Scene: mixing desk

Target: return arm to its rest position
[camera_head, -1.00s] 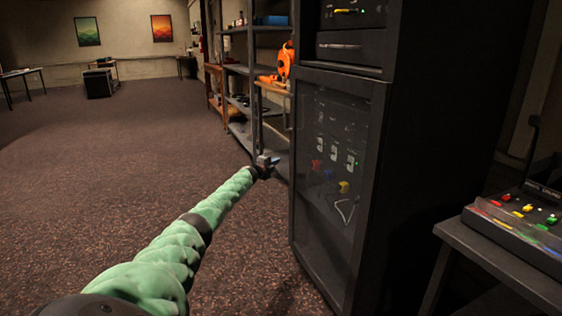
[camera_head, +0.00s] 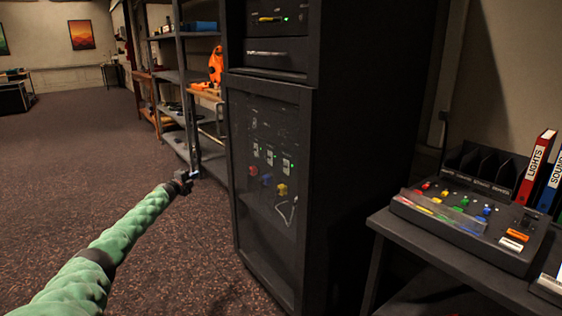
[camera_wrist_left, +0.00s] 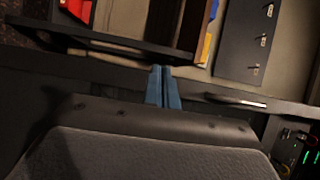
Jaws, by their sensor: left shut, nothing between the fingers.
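My left arm, in a green sleeve, reaches from the lower left of the head view toward the black rack cabinet. My right gripper is not in either view.
The black rack cabinet (camera_head: 365,120) with a clear door stands close on the right. A desk (camera_head: 450,268) beside it bears a mixing console (camera_head: 466,222) and binders. Shelves (camera_head: 180,75) stand behind the gripper. Open carpet (camera_head: 70,170) lies to the left.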

